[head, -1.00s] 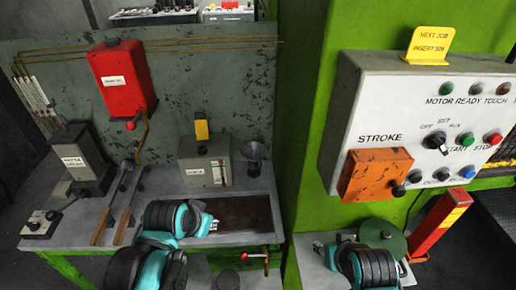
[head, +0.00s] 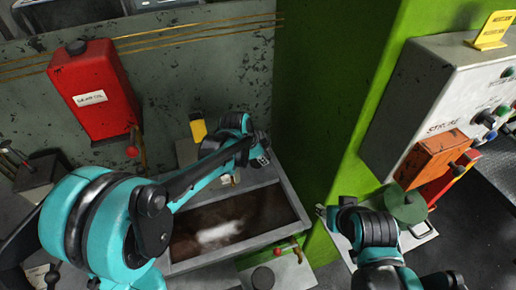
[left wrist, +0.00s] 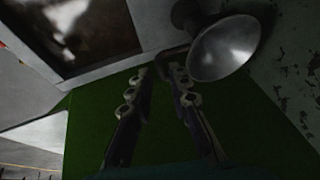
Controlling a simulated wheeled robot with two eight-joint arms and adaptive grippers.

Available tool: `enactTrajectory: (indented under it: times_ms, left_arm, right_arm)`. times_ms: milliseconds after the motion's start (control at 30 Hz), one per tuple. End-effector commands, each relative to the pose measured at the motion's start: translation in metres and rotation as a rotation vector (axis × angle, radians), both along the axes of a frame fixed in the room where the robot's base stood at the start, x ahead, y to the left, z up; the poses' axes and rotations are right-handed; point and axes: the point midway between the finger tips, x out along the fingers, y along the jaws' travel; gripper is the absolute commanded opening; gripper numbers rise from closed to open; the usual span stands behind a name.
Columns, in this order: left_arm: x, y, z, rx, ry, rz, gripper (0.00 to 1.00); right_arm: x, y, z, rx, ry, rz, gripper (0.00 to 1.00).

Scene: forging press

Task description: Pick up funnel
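The grey metal funnel (left wrist: 225,48) shows in the left wrist view at the upper right, its wide shiny mouth facing the camera. My left gripper (left wrist: 158,72) is open, with the two fingers apart and nothing between them. The funnel is beside and beyond the right finger; I cannot tell whether they touch. In the head view my left gripper (head: 262,156) is over the back right corner of the tank, and the arm hides the funnel there. My right gripper (head: 322,212) is low beside the green press frame; its fingers are too small to read.
The open tank (head: 292,200) with dark brown contents lies under my left arm. A box with a yellow tab (head: 198,127) stands close to that arm. A red canister (head: 92,88) hangs on the back panel. The green press frame (head: 345,100) rises at right.

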Motion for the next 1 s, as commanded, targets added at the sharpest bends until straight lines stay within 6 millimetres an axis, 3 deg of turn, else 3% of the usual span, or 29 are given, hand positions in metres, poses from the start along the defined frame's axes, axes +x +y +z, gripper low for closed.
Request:
enactTrajectory:
  times_ms: [133,300,533,567,633,1000]
  left_arm:
    - [0.008,-0.007,-0.024,0.0,0.0,0.0,0.18]
    - [0.014,-0.011,-0.039,0.0,-0.001,0.001,0.18]
    - [0.015,-0.012,-0.039,0.0,0.0,0.002,0.18]
    - [0.015,-0.012,-0.039,0.0,0.0,0.002,0.16]
    - [0.015,-0.011,-0.039,0.0,0.0,0.002,0.0]
    - [0.015,-0.011,-0.039,0.001,0.0,0.002,0.0]
  right_arm:
    - [0.0,0.0,-0.009,0.0,0.0,0.0,0.4]
    - [0.0,0.0,-0.013,0.0,0.0,0.0,0.4]
    - [0.0,0.0,-0.012,0.0,0.0,0.0,0.4]
    - [0.0,0.0,-0.012,0.0,0.0,0.0,0.4]
    - [0.0,0.0,-0.012,0.0,0.0,0.0,0.4]
    - [0.0,0.0,-0.012,0.0,0.0,0.0,0.4]
